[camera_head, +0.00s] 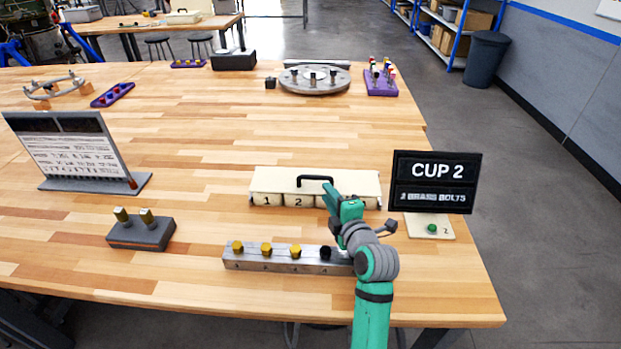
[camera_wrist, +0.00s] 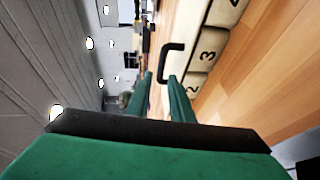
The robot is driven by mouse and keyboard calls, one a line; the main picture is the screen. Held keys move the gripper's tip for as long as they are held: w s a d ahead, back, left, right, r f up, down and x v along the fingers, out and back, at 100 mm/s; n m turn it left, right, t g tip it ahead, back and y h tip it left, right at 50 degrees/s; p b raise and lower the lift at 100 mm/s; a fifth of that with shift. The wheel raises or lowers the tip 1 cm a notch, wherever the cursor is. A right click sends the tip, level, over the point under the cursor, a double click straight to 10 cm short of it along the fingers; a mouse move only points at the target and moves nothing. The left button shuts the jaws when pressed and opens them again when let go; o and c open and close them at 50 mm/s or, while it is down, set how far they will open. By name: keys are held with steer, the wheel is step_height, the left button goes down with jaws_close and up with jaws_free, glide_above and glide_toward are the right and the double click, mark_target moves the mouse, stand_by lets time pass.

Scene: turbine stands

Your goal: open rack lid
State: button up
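The rack (camera_head: 265,198) is a cream box with numbered front compartments, 1 and 2 readable in the head view. Its flat cream lid (camera_head: 355,183) looks closed and bears a black arched handle (camera_head: 315,178). In the wrist view the handle (camera_wrist: 172,62) shows just beyond the fingertips, with numbers 2 and 3 on the rack front (camera_wrist: 205,65). My gripper (camera_head: 329,190) is at the handle's right end in the head view, partly hiding the rack front.
A metal bar (camera_head: 275,265) with several bolts lies below my arm. A sign reading CUP 2 (camera_head: 435,182) stands to the right, over a card with a green button (camera_head: 431,228). A dark block with two brass bolts (camera_head: 142,235) is at left. The table's middle is clear.

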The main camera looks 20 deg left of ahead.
mark_target(316, 179)
steer(key=x, duration=1.1)
steer(key=shift+s+a+f, duration=0.1)
steer(key=shift+a+f, duration=0.05)
steer(key=shift+f, duration=0.1)
jaws_close()
